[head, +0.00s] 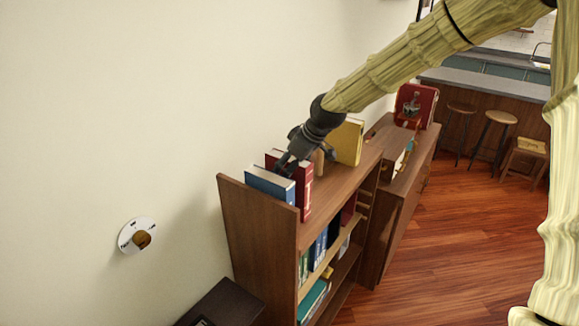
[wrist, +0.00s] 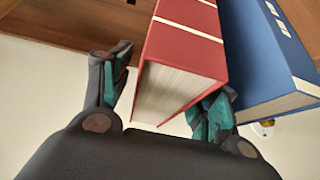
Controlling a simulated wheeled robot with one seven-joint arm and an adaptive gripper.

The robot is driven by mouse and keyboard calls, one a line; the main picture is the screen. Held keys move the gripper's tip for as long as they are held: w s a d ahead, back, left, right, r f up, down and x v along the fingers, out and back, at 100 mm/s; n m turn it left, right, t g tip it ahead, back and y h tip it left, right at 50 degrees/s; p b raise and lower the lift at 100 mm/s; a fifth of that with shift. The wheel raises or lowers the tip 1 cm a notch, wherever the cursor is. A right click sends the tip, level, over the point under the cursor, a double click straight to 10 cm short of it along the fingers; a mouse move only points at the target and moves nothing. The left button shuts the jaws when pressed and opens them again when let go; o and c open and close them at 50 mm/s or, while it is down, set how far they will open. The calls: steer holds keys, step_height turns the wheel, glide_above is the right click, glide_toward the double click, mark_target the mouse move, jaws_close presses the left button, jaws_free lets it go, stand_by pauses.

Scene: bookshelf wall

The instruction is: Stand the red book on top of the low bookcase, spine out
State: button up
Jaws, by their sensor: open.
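The red book (head: 305,190) stands upright on top of the low bookcase (head: 337,180), its banded spine facing the room. In the wrist view the red book (wrist: 188,50) shows its page edges towards me. My gripper (head: 300,155) is at the book's upper part. In the wrist view my gripper (wrist: 166,80) is open, with one finger on each side of the book. The left finger is clearly apart from the cover. The right finger is close to the other cover, between red and blue books; I cannot tell if it touches.
A blue book (head: 270,184) stands just left of the red one, near the bookcase's end panel. A yellow book (head: 348,142) stands farther back, with a small pale wooden object (head: 319,161) before it. A wooden cabinet (head: 403,190) adjoins behind. The wall is close on the left.

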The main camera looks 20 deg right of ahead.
steer(key=v, duration=1.2)
stand_by(0.4)
